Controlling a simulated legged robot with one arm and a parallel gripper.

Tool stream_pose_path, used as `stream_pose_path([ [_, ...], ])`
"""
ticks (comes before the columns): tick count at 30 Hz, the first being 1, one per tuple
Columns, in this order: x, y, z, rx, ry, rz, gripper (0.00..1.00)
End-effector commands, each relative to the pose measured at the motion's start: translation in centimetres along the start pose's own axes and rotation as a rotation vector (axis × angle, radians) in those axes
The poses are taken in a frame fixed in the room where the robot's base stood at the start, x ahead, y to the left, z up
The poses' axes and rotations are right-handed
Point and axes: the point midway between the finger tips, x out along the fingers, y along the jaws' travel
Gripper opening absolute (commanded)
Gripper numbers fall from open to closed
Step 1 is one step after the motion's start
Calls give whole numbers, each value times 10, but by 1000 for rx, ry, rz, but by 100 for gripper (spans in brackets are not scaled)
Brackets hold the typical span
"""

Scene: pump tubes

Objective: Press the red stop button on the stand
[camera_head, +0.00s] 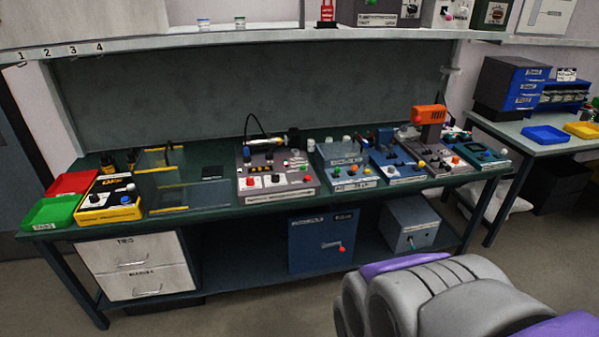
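A grey control box (277,174) stands on the workbench, left of its middle. Its sloped top carries red, green and dark buttons or knobs, among them a red one (250,181) at its front left. Other boxes farther right also have small red parts. I cannot tell from this view which red one is the stop button on the stand. A grey and purple part of my own body fills the lower right, in front of the bench and apart from it. My gripper's fingers do not show.
The dark green workbench (225,204) holds a yellow-black box (109,199), red and green trays (50,211), several instrument boxes and an orange device (428,115). A shelf (250,42) runs above. A side table with blue bins (545,135) stands right. Floor in front is clear.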

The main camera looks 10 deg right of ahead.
Motion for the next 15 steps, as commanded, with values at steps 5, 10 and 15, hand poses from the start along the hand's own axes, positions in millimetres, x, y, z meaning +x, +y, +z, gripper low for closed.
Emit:
stream_pose_path([
  [5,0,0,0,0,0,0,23],
  [10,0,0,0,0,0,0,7],
  [15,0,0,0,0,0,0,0],
])
